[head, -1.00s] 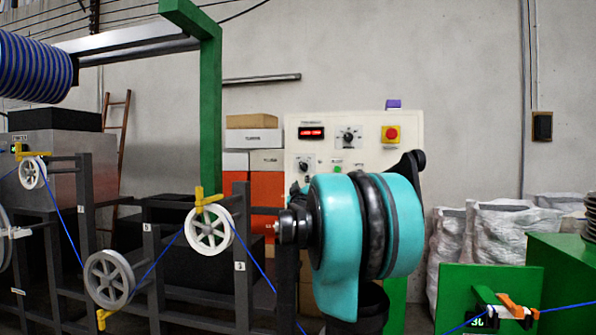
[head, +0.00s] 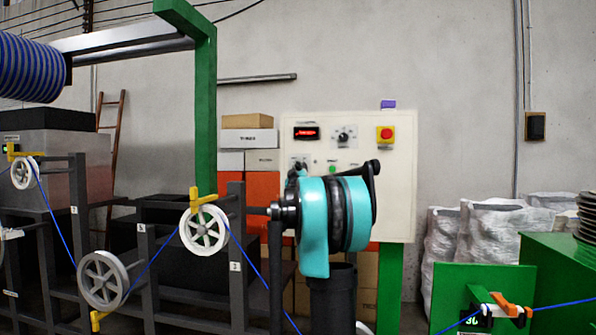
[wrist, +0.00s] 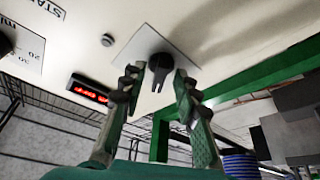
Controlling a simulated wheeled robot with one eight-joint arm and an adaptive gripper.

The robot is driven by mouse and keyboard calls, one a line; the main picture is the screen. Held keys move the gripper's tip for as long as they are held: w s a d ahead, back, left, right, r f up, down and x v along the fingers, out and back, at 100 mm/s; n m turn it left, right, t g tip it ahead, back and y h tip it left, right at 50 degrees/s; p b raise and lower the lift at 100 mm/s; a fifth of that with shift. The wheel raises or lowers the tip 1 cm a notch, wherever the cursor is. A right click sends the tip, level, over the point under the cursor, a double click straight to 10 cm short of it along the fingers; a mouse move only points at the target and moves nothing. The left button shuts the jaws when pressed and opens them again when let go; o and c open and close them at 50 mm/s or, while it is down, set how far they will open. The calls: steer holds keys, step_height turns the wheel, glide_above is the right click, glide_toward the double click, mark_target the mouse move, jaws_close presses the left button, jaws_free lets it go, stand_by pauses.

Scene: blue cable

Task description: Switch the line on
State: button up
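The white control panel (head: 397,210) stands behind my teal arm in the head view. It carries a red lit display (head: 306,133), a rotary knob (head: 344,136), a red emergency button (head: 385,134) on yellow and a green button (head: 332,169). In the wrist view a black rotary knob (wrist: 160,67) on a pale square plate sits between the fingertips of my gripper (wrist: 157,84). The fingers are apart, one on each side of the knob; contact cannot be told. A red display (wrist: 88,92) is left of it. My gripper is hidden in the head view.
White pulleys (head: 204,230) with blue cable stand on a dark frame at left. A green post (head: 205,110) rises left of the panel. A green machine (head: 560,265) and pale sacks (head: 490,235) are at right. A green beam (wrist: 240,85) shows beside my gripper.

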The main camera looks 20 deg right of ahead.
steer(key=shift+c, duration=0.6)
jaws_close()
steer(key=shift+m+h, duration=0.4)
steer(key=shift+m, duration=0.2)
steer(key=m+h, duration=0.1)
steer(key=m, duration=0.2)
steer(key=m+g+h, duration=0.1)
steer(key=m+h, duration=0.1)
steer(key=m, duration=0.2)
steer(key=shift+w+a+f, duration=0.1)
steer(key=shift+w+a, duration=0.05)
steer(key=shift+a, duration=0.05)
steer(key=m+g+h, duration=0.1)
steer(key=m, duration=0.2)
steer(key=m+g+h, duration=0.1)
steer(key=m, duration=0.2)
steer(key=m+g+h, duration=0.1)
steer(key=m+g, duration=0.1)
steer(key=m, duration=0.1)
steer(key=shift+w+a+h, duration=0.1)
steer(key=shift+a+h, duration=0.05)
steer(key=shift+h, duration=0.15)
steer(key=shift+m, duration=0.3)
steer(key=shift+o, duration=0.6)
jaws_free()
